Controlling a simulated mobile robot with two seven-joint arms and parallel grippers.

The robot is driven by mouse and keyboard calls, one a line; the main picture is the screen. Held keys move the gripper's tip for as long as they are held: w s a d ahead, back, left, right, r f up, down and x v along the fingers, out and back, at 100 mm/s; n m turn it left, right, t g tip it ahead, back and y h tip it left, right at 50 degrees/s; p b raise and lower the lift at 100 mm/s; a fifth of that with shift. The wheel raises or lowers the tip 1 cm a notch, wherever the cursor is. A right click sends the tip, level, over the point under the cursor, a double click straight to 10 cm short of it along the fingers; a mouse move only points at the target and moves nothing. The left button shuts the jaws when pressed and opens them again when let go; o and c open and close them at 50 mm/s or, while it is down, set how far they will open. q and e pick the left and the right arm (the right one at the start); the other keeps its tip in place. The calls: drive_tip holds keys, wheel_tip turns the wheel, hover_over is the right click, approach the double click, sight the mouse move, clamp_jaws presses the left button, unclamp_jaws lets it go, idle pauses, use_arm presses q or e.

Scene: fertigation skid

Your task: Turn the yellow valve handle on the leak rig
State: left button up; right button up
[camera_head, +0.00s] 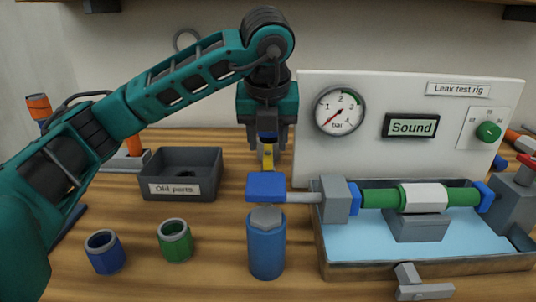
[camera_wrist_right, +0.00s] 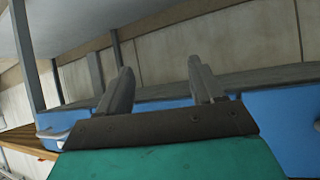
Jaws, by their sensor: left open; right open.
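The leak test rig has a white panel (camera_head: 400,85) and a blue-lined tray (camera_head: 345,268). A small yellow piece, apparently the valve handle (camera_head: 268,158), shows left of the panel, behind the blue block (camera_head: 266,187); its lower part is hidden. My left gripper (camera_head: 267,142) points down directly over it and is open, one finger on each side of the yellow piece's top. I cannot tell whether they touch. My right gripper (camera_wrist_right: 160,88) shows only in the right wrist view, open with nothing between its fingers, away from the rig.
A blue cylinder (camera_head: 266,245) stands in front of the blue block. Blue (camera_head: 105,253) and green (camera_head: 175,241) sleeves and an "Old parts" box (camera_head: 182,174) are at left. The rig carries a gauge (camera_head: 340,110), a "Sound" display (camera_head: 411,126) and a green knob (camera_head: 488,131).

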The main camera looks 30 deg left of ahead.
use_arm(q)
drive_tip(key=shift+x, duration=1.35)
drive_tip(key=shift+c, duration=0.3)
clamp_jaws()
